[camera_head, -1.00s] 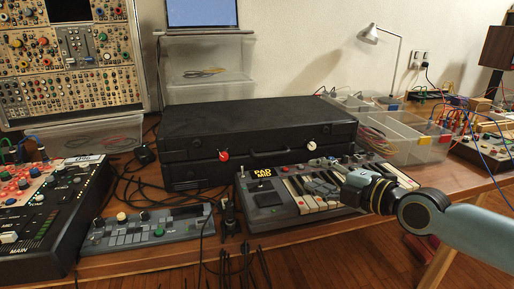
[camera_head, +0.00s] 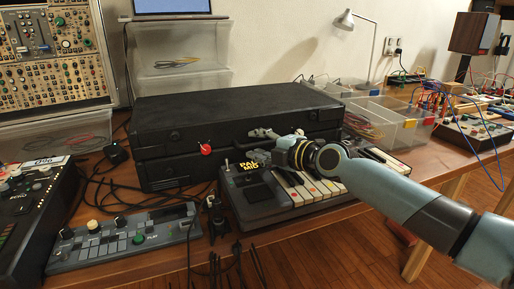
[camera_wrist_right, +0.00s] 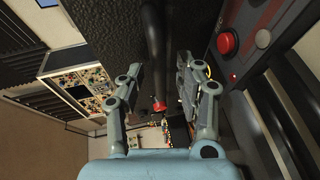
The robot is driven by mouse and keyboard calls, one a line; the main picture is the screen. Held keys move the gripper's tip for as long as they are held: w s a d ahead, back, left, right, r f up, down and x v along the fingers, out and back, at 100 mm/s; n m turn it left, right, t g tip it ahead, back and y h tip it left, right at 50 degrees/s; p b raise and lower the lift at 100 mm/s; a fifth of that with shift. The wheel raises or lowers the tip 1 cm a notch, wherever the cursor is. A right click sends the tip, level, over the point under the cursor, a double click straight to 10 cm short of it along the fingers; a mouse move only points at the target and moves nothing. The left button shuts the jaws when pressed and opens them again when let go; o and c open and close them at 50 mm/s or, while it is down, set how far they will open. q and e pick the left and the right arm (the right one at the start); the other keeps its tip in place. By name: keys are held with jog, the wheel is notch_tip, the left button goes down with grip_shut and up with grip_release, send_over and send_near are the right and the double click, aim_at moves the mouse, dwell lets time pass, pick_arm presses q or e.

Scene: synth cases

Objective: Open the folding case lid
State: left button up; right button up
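A pale latch (camera_head: 300,132) shows at the right of the front, partly behind my arm. My right gripper (camera_head: 259,145) is open in front of the case between the two latches, largely covering the handle area. In the wrist view its fingers (camera_wrist_right: 160,85) stand apart on either side of a dark bar. Contact cannot be told. My left gripper is not in view.
A small keyboard (camera_head: 285,195) sits under my right arm, before the case. A grey controller (camera_head: 125,240) and loose black cables lie front left. Clear bins (camera_head: 390,130) stand to the right and a clear box (camera_head: 180,68) behind.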

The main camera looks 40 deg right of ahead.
jog(key=shift+w, duration=0.25)
grip_shut()
dwell(0.4)
